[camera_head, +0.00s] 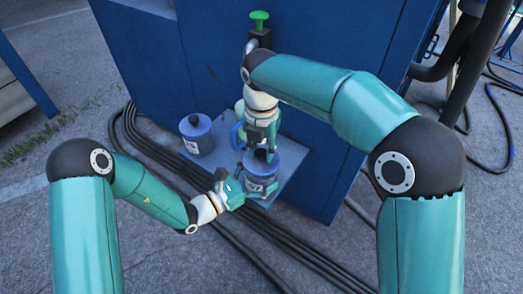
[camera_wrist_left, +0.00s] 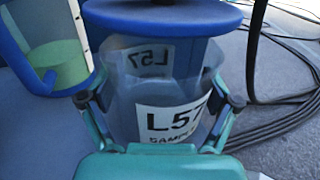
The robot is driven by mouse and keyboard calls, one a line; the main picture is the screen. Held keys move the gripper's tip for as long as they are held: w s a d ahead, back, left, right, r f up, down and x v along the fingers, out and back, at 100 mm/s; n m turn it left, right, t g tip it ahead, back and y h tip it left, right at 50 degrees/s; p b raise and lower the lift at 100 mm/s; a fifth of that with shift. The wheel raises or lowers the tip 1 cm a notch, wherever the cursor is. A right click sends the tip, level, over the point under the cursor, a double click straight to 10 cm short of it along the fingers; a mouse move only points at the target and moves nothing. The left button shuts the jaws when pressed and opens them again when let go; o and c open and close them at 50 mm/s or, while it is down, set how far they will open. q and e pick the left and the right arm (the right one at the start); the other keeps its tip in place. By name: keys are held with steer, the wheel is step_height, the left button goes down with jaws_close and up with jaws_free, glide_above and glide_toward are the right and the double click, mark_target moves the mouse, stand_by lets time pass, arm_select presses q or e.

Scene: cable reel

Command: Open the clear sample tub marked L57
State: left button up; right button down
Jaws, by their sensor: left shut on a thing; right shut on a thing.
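The clear sample tub marked L57 (camera_wrist_left: 172,122) fills the middle of the left wrist view, its label facing me; it also shows in the head view (camera_head: 262,186). My left gripper (camera_head: 240,190) is shut around the tub's side, one finger on each side in the wrist view. A round blue lid (camera_wrist_left: 165,18) is over the tub; whether it touches the rim I cannot tell. My right gripper (camera_head: 261,152) points down from above and is shut at the lid's middle, with the part it grips hidden by its fingers.
Another blue-lidded tub (camera_head: 197,135) with a dark knob stands left on the grey shelf (camera_head: 290,165). A clear vessel with green contents (camera_wrist_left: 70,65) is close at upper left in the wrist view. A blue cabinet (camera_head: 190,60) stands behind. Black cables (camera_head: 250,238) cross the ground in front.

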mark_target(261, 152)
steer(key=shift+r, duration=2.05)
arm_select(q)
steer(key=o, duration=1.4)
